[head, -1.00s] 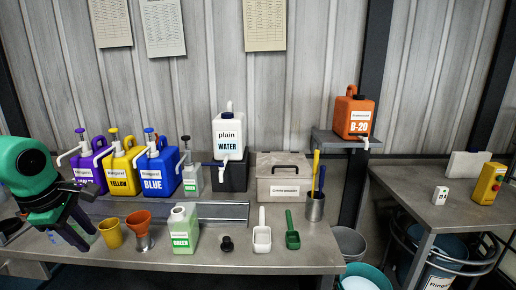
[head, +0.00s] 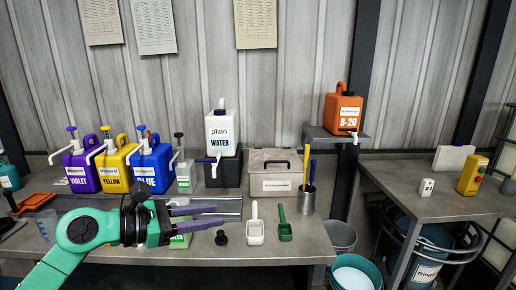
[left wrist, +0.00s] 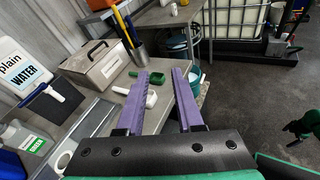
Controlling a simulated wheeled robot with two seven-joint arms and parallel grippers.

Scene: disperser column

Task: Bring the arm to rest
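My left gripper (head: 207,215) reaches in from the lower left over the front of the bench, its purple fingers pointing right. In the left wrist view its two fingers (left wrist: 163,95) stand apart with nothing between them, so it is open and empty.
Violet (head: 82,172), yellow (head: 118,172) and blue (head: 155,168) jugs stand behind my arm. The plain water container (head: 221,133), grey box (head: 275,173), white scoop (head: 256,232), green scoop (head: 285,232) and black cap (head: 221,238) are nearby.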

